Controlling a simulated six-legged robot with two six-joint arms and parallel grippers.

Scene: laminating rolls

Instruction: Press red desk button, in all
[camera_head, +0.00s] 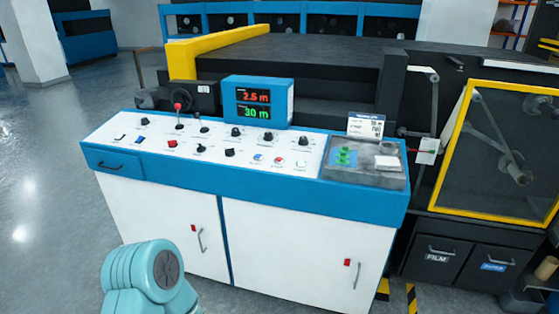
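The control desk (160,205) is white with blue trim and stands in the middle of the view. On its white sloped top are a small red rocker-like button (172,143) at the left front and a round button with red on it (279,160) right of centre. A lever with a red ball knob (178,107) stands at the back left. Which red control is the desk button I cannot tell. A teal rounded link of my arm shows at the bottom left, in front of the desk and apart from its top. Neither gripper is in view.
A display box (257,82) reads 2.5 m and 30 m. Black knobs (231,152) dot the panel. A grey tray (367,178) with green items sits at its right end. A yellow-framed guard (476,209) stands right. Open floor (40,200) lies left.

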